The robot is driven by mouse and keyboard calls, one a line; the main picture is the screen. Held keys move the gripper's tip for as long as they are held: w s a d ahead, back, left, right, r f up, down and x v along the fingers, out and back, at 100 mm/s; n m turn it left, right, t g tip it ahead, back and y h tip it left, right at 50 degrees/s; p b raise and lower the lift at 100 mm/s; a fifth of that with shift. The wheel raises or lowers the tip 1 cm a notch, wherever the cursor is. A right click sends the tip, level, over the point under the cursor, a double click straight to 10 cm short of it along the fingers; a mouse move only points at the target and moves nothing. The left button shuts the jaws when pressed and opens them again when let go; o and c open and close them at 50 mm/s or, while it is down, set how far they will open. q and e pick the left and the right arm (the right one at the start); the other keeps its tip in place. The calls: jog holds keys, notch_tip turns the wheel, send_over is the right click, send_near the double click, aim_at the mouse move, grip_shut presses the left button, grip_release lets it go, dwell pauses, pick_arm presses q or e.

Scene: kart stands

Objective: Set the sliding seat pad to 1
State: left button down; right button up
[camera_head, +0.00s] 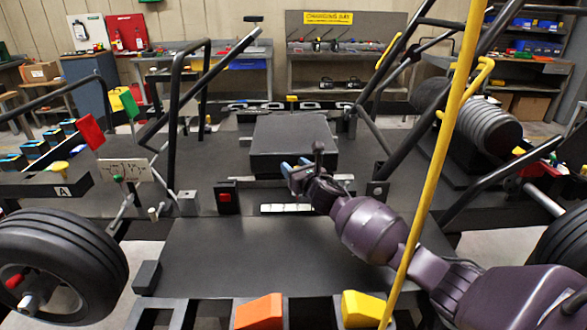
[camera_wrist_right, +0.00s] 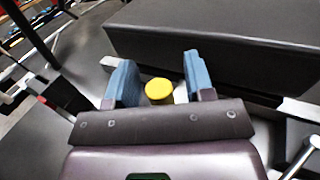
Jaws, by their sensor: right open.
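The seat pad (camera_head: 290,132) is a thick black block in the middle of the kart, and it also shows in the right wrist view (camera_wrist_right: 215,38). My right gripper (camera_head: 297,164) is at the pad's near edge. In the right wrist view its blue fingers (camera_wrist_right: 157,80) are apart, with a round yellow knob (camera_wrist_right: 159,90) between them in the picture. I cannot tell whether the fingers touch the knob. In the head view the gripper hides the knob. A white strip (camera_head: 286,208) lies on the deck nearer to me; its marks are too small to read. My left gripper is not in view.
A yellow pole (camera_head: 440,165) stands upright in front of my right forearm in the picture. Black frame tubes (camera_head: 190,95) rise on both sides of the pad. A red switch (camera_head: 224,197) sits left of the strip. The flat deck (camera_head: 250,255) nearer to me is clear.

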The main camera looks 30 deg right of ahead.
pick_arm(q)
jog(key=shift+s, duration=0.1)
pick_arm(e)
jog(key=shift+w, duration=0.25)
jog(key=shift+c, duration=0.5)
grip_shut()
jog(key=d, duration=0.1)
jog(key=s+d, duration=0.2)
jog(key=d, duration=0.1)
jog(key=shift+p, duration=0.3)
jog(key=shift+o, duration=0.3)
grip_release()
jog(key=shift+d, duration=0.2)
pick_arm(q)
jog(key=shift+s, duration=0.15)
pick_arm(e)
jog(key=shift+o, duration=0.2)
jog(key=shift+a, duration=0.1)
